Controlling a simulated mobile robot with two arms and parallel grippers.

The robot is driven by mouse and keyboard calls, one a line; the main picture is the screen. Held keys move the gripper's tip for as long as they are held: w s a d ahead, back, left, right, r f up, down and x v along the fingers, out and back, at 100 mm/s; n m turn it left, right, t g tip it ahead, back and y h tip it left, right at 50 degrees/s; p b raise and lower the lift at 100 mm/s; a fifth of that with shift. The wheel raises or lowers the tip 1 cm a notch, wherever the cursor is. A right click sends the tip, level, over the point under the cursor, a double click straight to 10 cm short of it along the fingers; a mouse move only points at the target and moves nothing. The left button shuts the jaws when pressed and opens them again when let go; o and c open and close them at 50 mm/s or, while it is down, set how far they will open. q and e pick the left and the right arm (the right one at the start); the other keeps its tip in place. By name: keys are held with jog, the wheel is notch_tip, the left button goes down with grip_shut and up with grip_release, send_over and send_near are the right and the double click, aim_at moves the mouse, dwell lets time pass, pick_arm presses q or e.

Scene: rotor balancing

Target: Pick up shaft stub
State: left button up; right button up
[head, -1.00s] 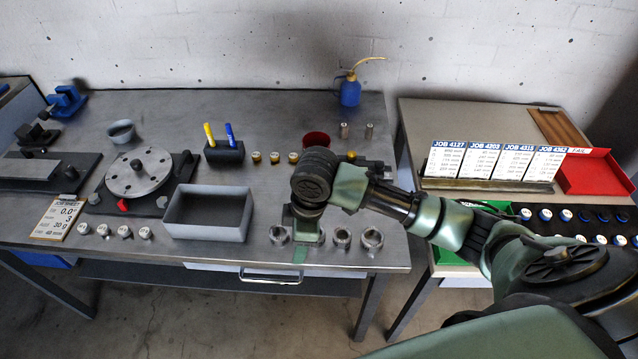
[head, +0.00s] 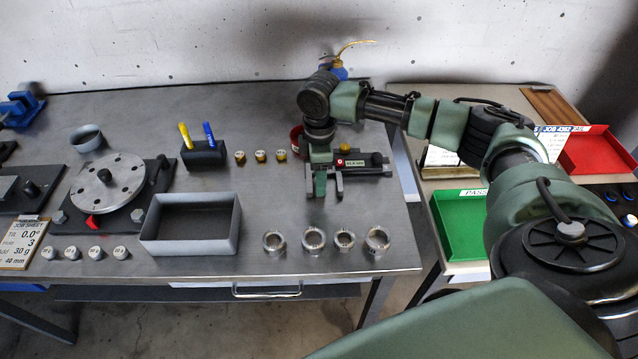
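No shaft stub shows clearly now. Two small upright metal cylinders, which look like shaft stubs, stood at the back right of the bench in the earlier head view, and my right arm now covers that area. My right gripper (head: 325,192) points down over the right part of the bench, behind the row of metal rings (head: 313,239). Its fingers are apart, and I see nothing between them. I cannot tell its exact height above the bench. My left gripper is out of view.
A black labelled device (head: 363,163) with a yellow knob is beside my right gripper. A red cup (head: 296,138) and blue oil can (head: 338,72) are behind. A grey tray (head: 190,247), pen holder (head: 204,155) and brass weights (head: 260,156) lie left. A green tray (head: 462,232) is right.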

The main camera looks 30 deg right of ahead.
notch_tip(320, 180, down, 2)
jog(key=shift+f, duration=0.15)
grip_shut()
jog(key=shift+r, duration=0.2)
